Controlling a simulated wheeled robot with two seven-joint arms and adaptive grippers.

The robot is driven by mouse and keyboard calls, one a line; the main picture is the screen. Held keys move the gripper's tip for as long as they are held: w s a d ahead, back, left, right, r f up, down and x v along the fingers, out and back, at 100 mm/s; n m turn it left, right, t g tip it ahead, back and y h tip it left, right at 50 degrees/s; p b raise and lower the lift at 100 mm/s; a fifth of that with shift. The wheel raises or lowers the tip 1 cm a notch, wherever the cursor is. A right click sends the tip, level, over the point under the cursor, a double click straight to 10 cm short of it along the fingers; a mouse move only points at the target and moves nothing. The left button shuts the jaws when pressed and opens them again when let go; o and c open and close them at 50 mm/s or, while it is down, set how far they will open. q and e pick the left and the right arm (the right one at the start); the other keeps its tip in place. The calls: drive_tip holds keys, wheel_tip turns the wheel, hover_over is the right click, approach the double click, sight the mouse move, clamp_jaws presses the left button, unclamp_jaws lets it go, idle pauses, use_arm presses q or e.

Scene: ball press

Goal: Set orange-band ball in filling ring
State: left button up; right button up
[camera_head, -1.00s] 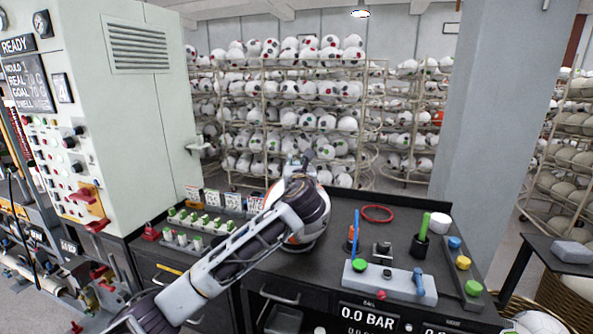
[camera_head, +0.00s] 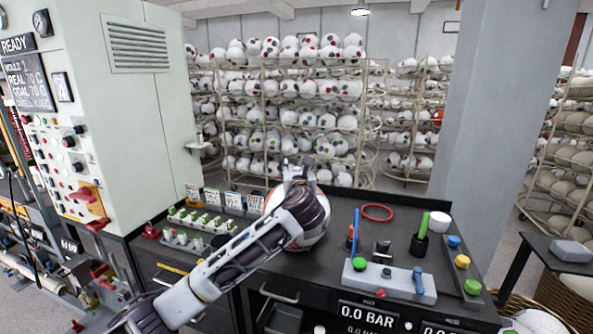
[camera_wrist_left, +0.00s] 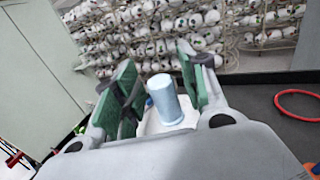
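A white ball with orange markings (camera_head: 321,234) sits on the dark bench in the head view, largely hidden behind my left arm. My left gripper (camera_head: 298,164) is above the ball's far side, its fingers pointing away. In the left wrist view the gripper (camera_wrist_left: 155,88) has its green-padded fingers spread apart, with a pale blue cylinder showing between them; I cannot tell what the cylinder belongs to. A red ring (camera_head: 377,213) lies flat and empty on the bench, right of the ball, and also shows in the left wrist view (camera_wrist_left: 299,104). My right gripper is out of view.
A pressure panel (camera_head: 388,283) with knobs stands at the bench front. A black holder with a green rod (camera_head: 422,233) and a white cylinder (camera_head: 439,222) stand right of the ring. A rack of small green-topped items (camera_head: 205,222) is at left. Ball shelves fill the background.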

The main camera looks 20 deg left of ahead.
use_arm(q)
drive_tip(key=shift+r, duration=0.15)
drive_tip(key=shift+r, duration=0.1)
drive_tip(key=b+v, duration=0.1)
drive_tip(key=v, duration=1.1)
